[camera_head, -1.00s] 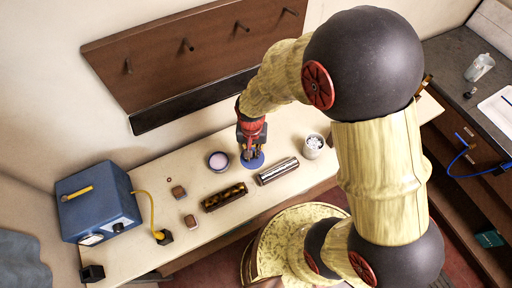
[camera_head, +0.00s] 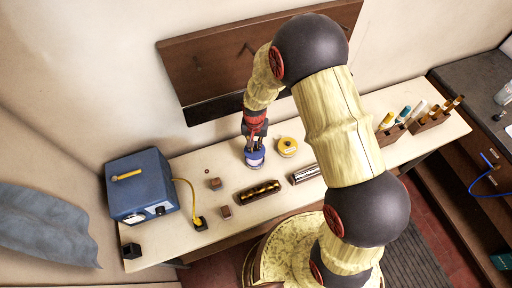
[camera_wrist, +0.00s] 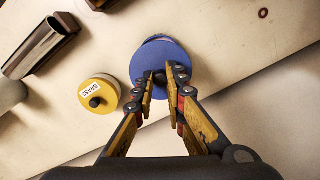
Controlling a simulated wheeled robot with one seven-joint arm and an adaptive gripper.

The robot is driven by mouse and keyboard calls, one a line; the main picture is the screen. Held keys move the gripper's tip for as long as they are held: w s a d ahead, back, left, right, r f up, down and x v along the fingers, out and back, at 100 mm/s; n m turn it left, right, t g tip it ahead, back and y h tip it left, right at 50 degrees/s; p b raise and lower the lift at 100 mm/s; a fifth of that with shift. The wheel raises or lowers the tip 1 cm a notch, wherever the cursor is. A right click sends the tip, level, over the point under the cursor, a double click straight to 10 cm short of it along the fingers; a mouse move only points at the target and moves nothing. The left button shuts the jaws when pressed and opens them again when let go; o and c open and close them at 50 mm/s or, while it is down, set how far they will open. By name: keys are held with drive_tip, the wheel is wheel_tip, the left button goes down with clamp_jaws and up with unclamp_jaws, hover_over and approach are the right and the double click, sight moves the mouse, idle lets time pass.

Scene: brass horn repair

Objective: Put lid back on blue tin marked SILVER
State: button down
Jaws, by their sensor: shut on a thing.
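My gripper (camera_wrist: 160,78) is shut on the small dark knob of a round blue lid (camera_wrist: 145,64) in the wrist view. In the head view my gripper (camera_head: 255,146) points down over the blue tin (camera_head: 254,161) on the bench, with the lid at its top. In the wrist view a thin rim of the tin (camera_wrist: 160,38) shows past the lid's upper edge, so the lid looks slightly off from it. I cannot tell whether the lid touches the tin. The SILVER marking is not readable.
A yellow tin (camera_wrist: 98,93) marked BRASS stands close beside it, also in the head view (camera_head: 287,146). A metal tube (camera_head: 305,174), a dark brown tray (camera_head: 257,191), small blocks (camera_head: 215,184) and a blue box (camera_head: 143,185) share the bench (camera_head: 190,240). A wall board is behind.

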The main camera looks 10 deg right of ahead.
sight(255, 152)
drive_tip(key=shift+f+b, duration=1.75)
drive_tip(key=shift+f, duration=1.25)
drive_tip(key=shift+f+b, duration=0.15)
drive_tip(key=shift+b, duration=0.3)
idle(0.3)
drive_tip(key=c, duration=1.8)
unclamp_jaws()
drive_tip(key=shift+o, duration=0.4)
drive_tip(key=o, duration=0.4)
drive_tip(key=shift+o, duration=0.3)
